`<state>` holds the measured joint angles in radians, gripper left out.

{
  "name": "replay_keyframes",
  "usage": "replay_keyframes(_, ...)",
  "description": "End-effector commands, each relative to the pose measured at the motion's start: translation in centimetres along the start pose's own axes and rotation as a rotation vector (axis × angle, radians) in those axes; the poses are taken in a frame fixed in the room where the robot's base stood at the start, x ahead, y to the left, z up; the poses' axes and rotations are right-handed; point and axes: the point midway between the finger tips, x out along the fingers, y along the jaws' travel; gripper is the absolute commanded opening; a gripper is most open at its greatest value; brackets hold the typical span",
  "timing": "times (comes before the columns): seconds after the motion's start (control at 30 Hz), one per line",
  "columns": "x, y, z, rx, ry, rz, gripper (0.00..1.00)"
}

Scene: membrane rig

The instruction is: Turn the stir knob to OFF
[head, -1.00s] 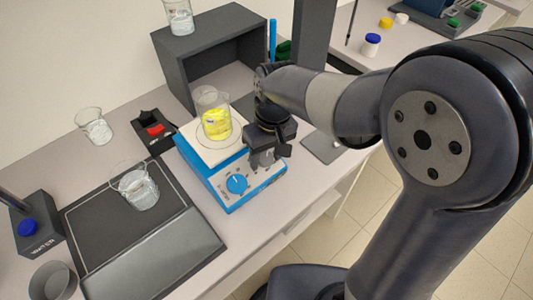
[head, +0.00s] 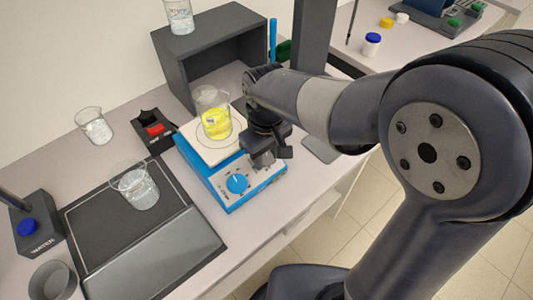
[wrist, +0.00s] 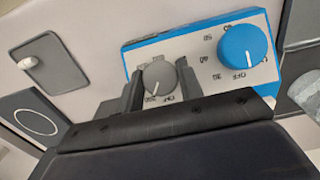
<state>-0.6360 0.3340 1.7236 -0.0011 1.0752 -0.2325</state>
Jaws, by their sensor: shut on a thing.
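The stirrer hotplate (head: 225,195) is a blue and white box with two knobs on its front panel. The grey knob (wrist: 160,77) sits between the two fingers of my gripper (wrist: 160,88) in the wrist view. My gripper is shut on this knob. A pale mark on the knob appears to point down and left in the wrist view, towards a printed number, with OFF printed just right of it. The blue knob (wrist: 243,46) is beside it, apart from my fingers. In the head view my gripper (head: 264,160) covers the grey knob.
A beaker of yellow liquid (head: 215,118) stands on the hotplate's white top, close to my wrist. A black box with a red switch (head: 156,130) is left of the hotplate. A clear beaker (head: 137,188) stands on the dark mat (head: 90,213). A grey shelf box (head: 178,70) stands behind.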

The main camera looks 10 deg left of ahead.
Motion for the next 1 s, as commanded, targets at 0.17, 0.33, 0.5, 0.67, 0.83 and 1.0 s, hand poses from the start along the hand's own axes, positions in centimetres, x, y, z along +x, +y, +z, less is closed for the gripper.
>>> replay_keyframes(0.17, 0.0, -0.21, -0.06, -0.131, 0.003, 0.087, 0.13)
replay_keyframes(0.33, 0.05, -0.3, -0.02, -0.25, 0.002, 0.167, 0.13)
replay_keyframes(0.5, 0.06, -0.36, -0.01, -0.351, 0.003, 0.236, 0.13)
replay_keyframes(0.67, 0.07, -0.37, 0.02, -0.423, 0.002, 0.285, 0.13)
replay_keyframes(0.83, 0.02, -0.39, 0.0, -0.471, 0.004, 0.317, 0.13)
replay_keyframes(1.0, -0.01, -0.36, 0.01, -0.494, 0.004, 0.333, 0.13)
